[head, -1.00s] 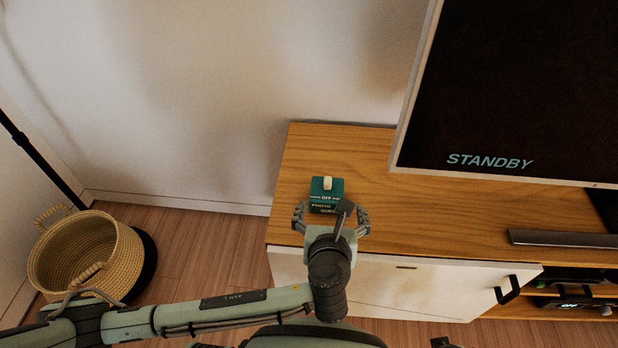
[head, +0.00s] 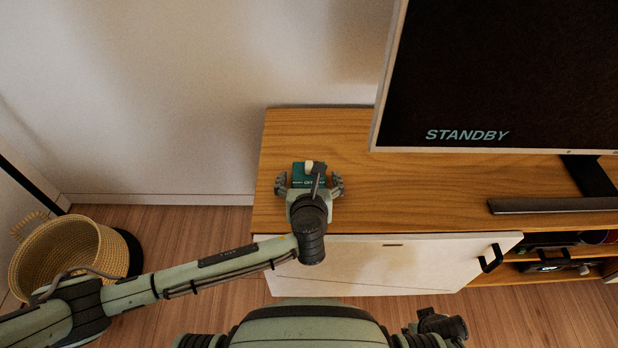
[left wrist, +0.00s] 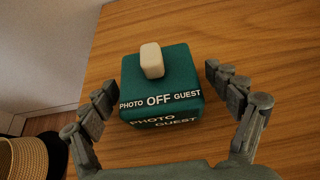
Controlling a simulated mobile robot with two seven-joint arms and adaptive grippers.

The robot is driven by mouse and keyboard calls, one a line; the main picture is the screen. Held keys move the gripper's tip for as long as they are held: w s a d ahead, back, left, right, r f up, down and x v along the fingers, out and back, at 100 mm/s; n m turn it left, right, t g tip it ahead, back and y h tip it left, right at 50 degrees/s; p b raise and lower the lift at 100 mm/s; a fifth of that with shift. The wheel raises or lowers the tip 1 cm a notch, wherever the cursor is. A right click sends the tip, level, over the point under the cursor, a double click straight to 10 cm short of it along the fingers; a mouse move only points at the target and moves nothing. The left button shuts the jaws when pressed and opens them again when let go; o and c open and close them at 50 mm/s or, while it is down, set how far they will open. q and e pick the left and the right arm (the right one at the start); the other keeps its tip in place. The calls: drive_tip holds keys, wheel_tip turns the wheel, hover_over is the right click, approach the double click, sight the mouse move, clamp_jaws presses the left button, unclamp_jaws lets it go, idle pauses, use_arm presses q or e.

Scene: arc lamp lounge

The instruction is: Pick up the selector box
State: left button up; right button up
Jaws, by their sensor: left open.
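The selector box (head: 300,177) is a small teal cube on the left part of the wooden cabinet top. It has a cream knob on top and white words PHOTO, OFF and GUEST, clear in the left wrist view (left wrist: 160,86). My left gripper (head: 309,184) is open at the box, with one finger on each side. In the left wrist view the open fingers (left wrist: 166,100) flank the near part of the box, with a gap on each side. The arm hides part of the box in the head view. My right gripper cannot be made out.
A screen reading STANDBY (head: 500,70) stands on the cabinet (head: 400,190) to the right, with a dark bar (head: 550,205) before it. A white cabinet front with a black handle (head: 491,258) lies below. A woven basket (head: 55,260) is on the floor at left.

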sight(304, 175)
use_arm(q)
drive_tip(key=shift+c, duration=0.3)
drive_tip(key=c, duration=1.5)
drive_tip(key=shift+o, duration=0.2)
drive_tip(key=shift+r, duration=0.55)
drive_tip(key=r, duration=0.2)
drive_tip(key=a+r, duration=0.1)
drive_tip(key=shift+s+r, duration=0.25)
drive_tip(key=shift+r, duration=0.05)
drive_tip(key=s+a+r, duration=0.5)
drive_tip(key=a+r, duration=0.1)
drive_tip(key=a, duration=0.3)
drive_tip(key=shift+s+r, duration=0.2)
drive_tip(key=shift+s, duration=0.05)
use_arm(e)
drive_tip(key=shift+r, duration=0.15)
